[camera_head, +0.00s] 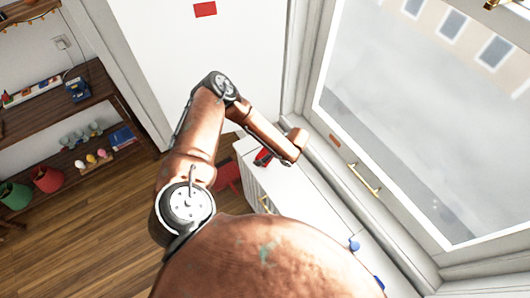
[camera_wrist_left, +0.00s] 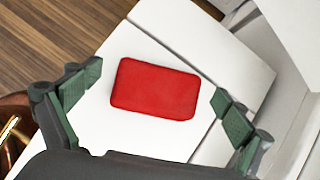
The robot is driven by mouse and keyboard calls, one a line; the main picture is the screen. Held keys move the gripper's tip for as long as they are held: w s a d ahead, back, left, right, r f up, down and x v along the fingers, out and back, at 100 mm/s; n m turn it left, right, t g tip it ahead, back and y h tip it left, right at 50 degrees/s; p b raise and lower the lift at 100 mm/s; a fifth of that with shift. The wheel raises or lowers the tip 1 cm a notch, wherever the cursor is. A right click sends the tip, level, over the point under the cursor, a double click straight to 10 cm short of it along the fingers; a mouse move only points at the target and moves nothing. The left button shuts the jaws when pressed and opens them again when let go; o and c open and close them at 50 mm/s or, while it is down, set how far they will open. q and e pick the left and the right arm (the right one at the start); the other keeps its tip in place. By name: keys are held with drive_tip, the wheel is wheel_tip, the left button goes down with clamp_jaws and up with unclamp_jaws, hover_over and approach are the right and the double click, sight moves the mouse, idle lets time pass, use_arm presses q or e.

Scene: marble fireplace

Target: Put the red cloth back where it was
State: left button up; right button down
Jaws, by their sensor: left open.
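The red cloth (camera_wrist_left: 155,90) is a flat rounded rectangle lying on a white surface in the left wrist view. My left gripper (camera_wrist_left: 157,98) is open above it, with one green-padded finger on either side. I cannot tell how high the fingers are above the surface, and they do not grip the cloth. In the head view, a small bit of red (camera_head: 262,158) shows beside the end of my left arm on the white cabinet top; the arm hides most of that spot. My right gripper does not show.
The white cabinet (camera_head: 310,190) runs under the window, with small blue items (camera_head: 354,244) towards its near end. A red square (camera_head: 205,9) is on the white panel at the back. Brown shelves (camera_head: 60,130) with pots and small objects stand at left. The wooden floor there is open.

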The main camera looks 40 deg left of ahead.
use_arm(q)
drive_tip(key=v, duration=1.1)
drive_tip(key=shift+d+r+p, duration=0.15)
drive_tip(key=shift+r+p, duration=0.05)
drive_tip(key=shift+p, duration=0.25)
